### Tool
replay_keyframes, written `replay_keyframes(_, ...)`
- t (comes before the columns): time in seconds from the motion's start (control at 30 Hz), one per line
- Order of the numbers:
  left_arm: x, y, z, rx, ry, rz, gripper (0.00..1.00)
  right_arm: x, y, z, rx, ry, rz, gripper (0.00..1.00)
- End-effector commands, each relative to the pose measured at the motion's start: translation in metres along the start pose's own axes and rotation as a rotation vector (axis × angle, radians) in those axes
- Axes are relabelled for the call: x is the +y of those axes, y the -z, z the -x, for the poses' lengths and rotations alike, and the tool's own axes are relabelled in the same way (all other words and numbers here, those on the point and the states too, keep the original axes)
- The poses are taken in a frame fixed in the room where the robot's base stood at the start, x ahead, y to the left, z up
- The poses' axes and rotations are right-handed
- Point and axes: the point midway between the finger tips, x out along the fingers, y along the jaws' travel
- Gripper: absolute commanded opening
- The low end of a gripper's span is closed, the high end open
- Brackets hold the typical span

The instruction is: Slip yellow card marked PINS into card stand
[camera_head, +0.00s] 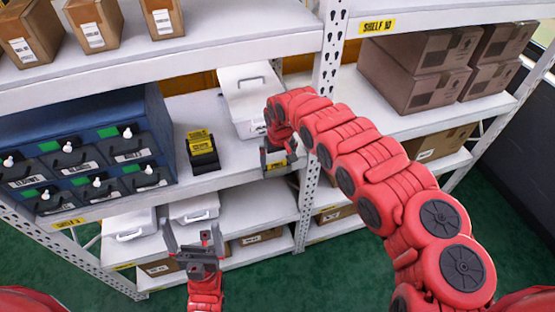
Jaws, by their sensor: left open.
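A black card stand (204,160) sits on the middle shelf, right of the blue drawer unit. A yellow piece with dark print (200,141) shows at its upper part; I cannot read it as PINS. My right gripper (277,162) is right of the stand, at the shelf's front edge and apart from it. A small yellow strip shows between its fingers; it is too small to tell whether this is the card or whether the fingers are shut on it. My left gripper (193,240) is open and empty, low in front of the shelves.
The blue drawer unit (130,105) holds several dark labelled bins left of the stand. A white lidded box (250,95) stands behind my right gripper. A metal upright (330,60) rises close to my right arm. Bare shelf lies between stand and box.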

Motion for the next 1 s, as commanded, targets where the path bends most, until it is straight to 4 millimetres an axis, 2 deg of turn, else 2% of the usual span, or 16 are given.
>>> replay_keyframes(0.2,0.000,0.000,0.001,0.000,0.000,0.000,1.00,0.001,0.000,0.001,0.001,0.000,-0.001,1.00)
replay_keyframes(0.37,0.000,-0.001,0.007,0.000,0.000,0.000,1.00,0.001,0.001,0.016,0.003,-0.002,0.001,1.00)
replay_keyframes(0.63,0.001,-0.004,0.025,0.000,0.000,0.000,1.00,-0.001,-0.002,0.050,0.004,-0.005,0.001,1.00)
replay_keyframes(1.0,0.002,-0.007,0.041,0.000,0.000,0.000,1.00,-0.004,-0.001,0.116,0.006,0.002,0.003,1.00)
